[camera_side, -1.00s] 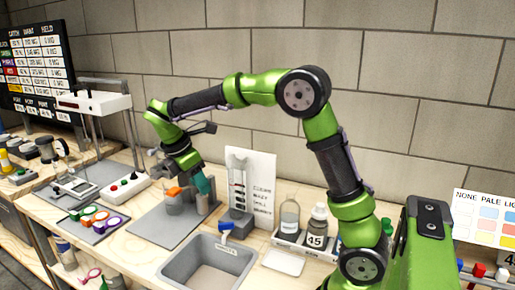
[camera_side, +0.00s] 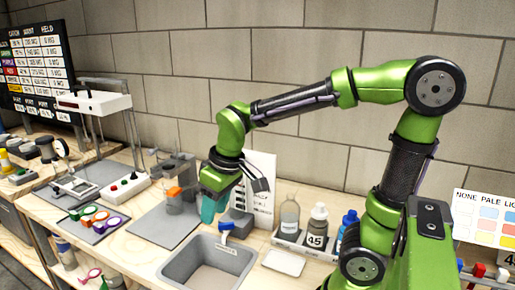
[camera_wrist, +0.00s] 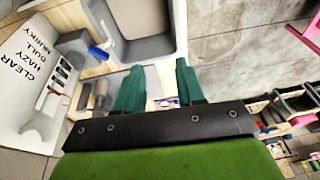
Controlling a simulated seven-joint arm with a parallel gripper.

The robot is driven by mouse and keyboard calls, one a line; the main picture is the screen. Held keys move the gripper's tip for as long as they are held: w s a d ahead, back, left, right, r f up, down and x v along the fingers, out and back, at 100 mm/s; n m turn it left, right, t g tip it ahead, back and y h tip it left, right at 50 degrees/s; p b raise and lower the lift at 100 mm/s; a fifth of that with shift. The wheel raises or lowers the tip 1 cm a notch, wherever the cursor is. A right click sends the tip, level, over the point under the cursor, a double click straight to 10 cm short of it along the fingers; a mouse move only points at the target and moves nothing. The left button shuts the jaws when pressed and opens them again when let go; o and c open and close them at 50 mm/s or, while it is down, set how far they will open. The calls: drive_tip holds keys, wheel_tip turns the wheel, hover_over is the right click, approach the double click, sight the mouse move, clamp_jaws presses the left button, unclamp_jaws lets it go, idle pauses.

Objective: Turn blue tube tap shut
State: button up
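The blue tap (camera_side: 226,227) sits low on the front of the turbidity tube's grey base (camera_side: 238,217), at the rear edge of the sink. It also shows in the wrist view (camera_wrist: 98,53), left of my fingers. The tube's white card with clarity words (camera_side: 262,185) stands behind, partly hidden by my arm; the words also show in the wrist view (camera_wrist: 22,55). My gripper (camera_side: 208,212) points down just left of the tap, apart from it. In the wrist view its two teal fingers (camera_wrist: 160,86) are spread with nothing between them, so it is open.
A grey sink (camera_side: 171,271) lies in front of the tap. Left is a grey stand with an orange part (camera_side: 173,192) on a grey mat. Right are a clear bottle (camera_side: 290,216), a bottle marked 45 (camera_side: 316,228) and a blue bottle (camera_side: 348,220).

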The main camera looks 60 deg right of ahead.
drive_tip(key=s+a+r+m+t+y, duration=0.2)
drive_tip(key=s+m+t, duration=0.1)
drive_tip(key=s, duration=0.4)
drive_tip(key=shift+a+r+t, duration=0.3)
drive_tip(key=shift+a, duration=0.05)
